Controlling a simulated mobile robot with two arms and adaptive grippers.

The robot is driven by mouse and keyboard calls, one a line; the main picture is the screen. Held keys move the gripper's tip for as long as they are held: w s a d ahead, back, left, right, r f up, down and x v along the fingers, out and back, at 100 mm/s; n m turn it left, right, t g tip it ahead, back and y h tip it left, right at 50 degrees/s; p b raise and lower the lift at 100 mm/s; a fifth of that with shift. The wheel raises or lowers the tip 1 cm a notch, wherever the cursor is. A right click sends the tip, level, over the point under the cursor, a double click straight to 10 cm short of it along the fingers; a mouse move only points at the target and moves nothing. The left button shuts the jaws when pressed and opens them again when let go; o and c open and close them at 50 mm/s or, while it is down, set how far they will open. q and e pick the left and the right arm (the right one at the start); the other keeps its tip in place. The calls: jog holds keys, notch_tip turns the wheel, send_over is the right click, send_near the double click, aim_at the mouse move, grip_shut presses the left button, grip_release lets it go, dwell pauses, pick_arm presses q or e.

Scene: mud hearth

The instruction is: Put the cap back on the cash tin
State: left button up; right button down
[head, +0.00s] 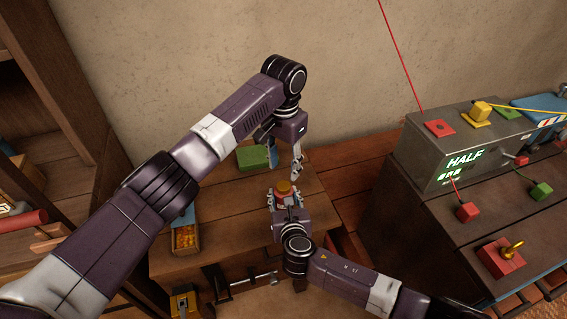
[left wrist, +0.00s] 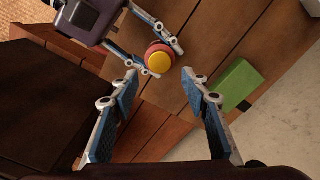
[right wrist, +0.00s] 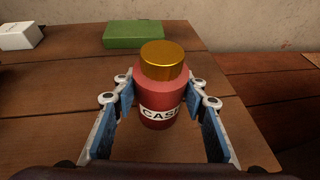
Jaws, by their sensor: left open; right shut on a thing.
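The red cash tin (right wrist: 160,92) stands upright on the wooden table, with a white label partly reading "CAS". The gold cap (right wrist: 162,58) sits level on its top; it also shows in the left wrist view (left wrist: 159,62). I cannot tell whether it is turned tight. My right gripper (right wrist: 160,88) is shut on the tin, its fingers at the two sides below the cap. My left gripper (head: 283,168) is open and empty, above the tin and cap. In the left wrist view the cap shows just beyond the gap between its fingertips (left wrist: 159,78).
A green block (head: 254,157) lies behind the tin on the table (head: 235,225). An open box of orange things (head: 185,238) is at the table's left. A grey machine with a "HALF" display (head: 465,160) stands to the right. Shelves (head: 65,95) rise at the left.

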aim_at(284, 185)
pick_arm(q)
jog(key=shift+r+n, duration=0.35)
jog(key=shift+n, duration=0.65)
jog(key=shift+f, duration=4.05)
grip_shut()
jog(key=shift+o, duration=0.7)
grip_release()
jog(key=shift+r, duration=0.15)
